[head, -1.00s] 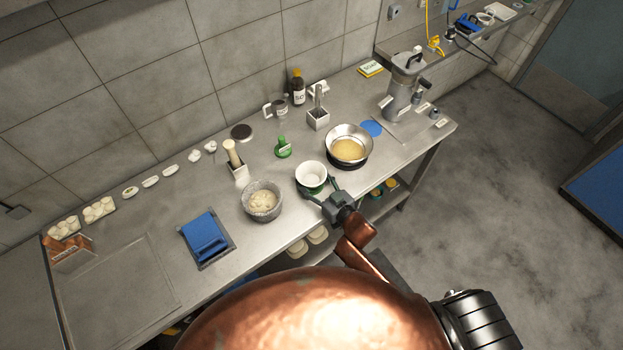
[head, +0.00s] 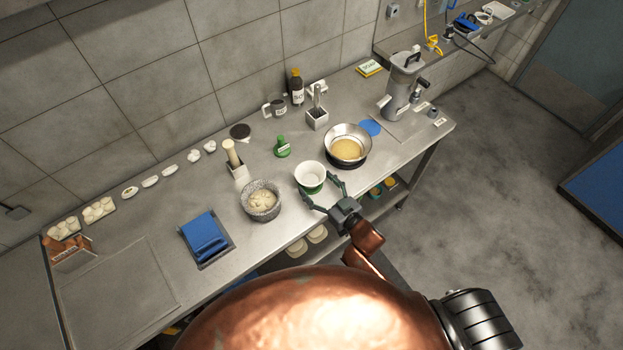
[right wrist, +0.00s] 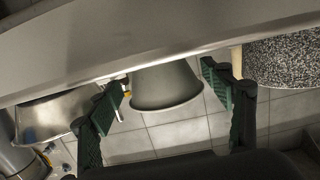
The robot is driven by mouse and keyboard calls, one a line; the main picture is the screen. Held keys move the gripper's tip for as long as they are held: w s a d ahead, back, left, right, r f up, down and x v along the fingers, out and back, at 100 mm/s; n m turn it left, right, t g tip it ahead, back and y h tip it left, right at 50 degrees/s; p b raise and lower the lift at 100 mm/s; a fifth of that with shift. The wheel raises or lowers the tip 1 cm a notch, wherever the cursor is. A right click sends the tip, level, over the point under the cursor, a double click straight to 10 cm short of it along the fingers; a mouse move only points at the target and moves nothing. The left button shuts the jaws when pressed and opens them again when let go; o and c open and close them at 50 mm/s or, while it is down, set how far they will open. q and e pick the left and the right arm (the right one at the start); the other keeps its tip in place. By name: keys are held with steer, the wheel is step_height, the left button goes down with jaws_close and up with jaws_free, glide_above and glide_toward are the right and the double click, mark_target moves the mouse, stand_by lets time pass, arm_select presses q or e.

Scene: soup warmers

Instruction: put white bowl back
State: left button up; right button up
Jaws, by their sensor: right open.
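In the right wrist view the bowl (right wrist: 166,86) appears upside down between the fingers, with gaps on both sides. My right gripper (head: 322,197) is open in front of the bowl at the counter's edge, its fingers spread apart. The open fingers also show in the right wrist view (right wrist: 163,95). My left gripper is not in view.
A speckled pot (head: 261,206) stands left of the bowl and a metal pan (head: 348,134) with yellow content stands behind right. A green object (head: 282,148) and a holder with a wooden-handled tool (head: 238,170) stand behind. Bare counter lies between them.

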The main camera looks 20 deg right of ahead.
steer(key=v, duration=0.8)
steer(key=shift+s+r, duration=0.1)
